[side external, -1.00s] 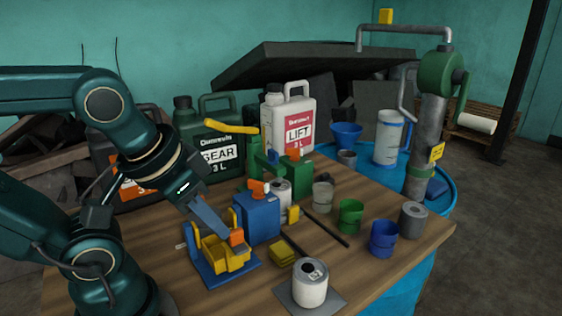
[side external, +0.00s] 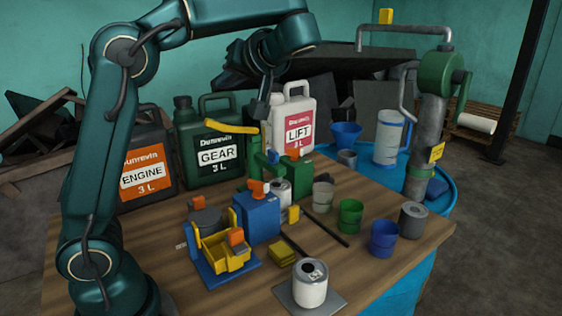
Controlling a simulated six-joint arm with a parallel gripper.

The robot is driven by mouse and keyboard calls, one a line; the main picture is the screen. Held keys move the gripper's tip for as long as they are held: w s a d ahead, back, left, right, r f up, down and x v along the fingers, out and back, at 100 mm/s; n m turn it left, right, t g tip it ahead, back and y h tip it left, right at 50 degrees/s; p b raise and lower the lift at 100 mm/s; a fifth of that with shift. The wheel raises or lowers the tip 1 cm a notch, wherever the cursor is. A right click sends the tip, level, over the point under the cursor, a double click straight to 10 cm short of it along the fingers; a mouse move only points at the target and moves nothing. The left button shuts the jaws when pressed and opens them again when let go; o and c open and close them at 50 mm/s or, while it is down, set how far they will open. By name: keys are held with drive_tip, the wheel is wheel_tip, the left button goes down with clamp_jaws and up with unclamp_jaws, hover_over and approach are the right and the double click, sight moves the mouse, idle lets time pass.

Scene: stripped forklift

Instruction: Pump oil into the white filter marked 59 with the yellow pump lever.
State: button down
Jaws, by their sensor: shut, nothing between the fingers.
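The yellow pump lever (side external: 230,126) sticks out to the left from the top of the green pump (side external: 256,162), in front of the gear oil jug. A white filter can (side external: 283,189) stands by the pump, partly hidden by a blue box. Another white can (side external: 310,287) with a dark opening on top stands on a grey plate at the front edge. I cannot read a 59 on either can. My gripper (side external: 259,114) is shut and empty, pointing down near the lever's right end. I cannot tell whether it touches the lever.
The blue box (side external: 257,218) and a blue-and-yellow fixture (side external: 224,254) stand front left. Green (side external: 350,215) and blue (side external: 383,238) cups and a grey cylinder (side external: 413,220) stand to the right. Engine (side external: 142,170), gear (side external: 214,145) and lift (side external: 297,115) jugs line the back.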

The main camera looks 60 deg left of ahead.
drive_tip(key=w+f+g+y, duration=0.1)
drive_tip(key=w+f+y, duration=0.1)
drive_tip(key=w, duration=0.3)
drive_tip(key=shift+w+d+f, duration=0.4)
drive_tip(key=shift+f, duration=0.5)
drive_tip(key=s+a+f, duration=0.3)
drive_tip(key=a+f, duration=0.2)
drive_tip(key=a, duration=0.4)
drive_tip(key=shift+a+f, duration=0.3)
drive_tip(key=shift+a, duration=0.1)
drive_tip(key=shift+s, duration=0.2)
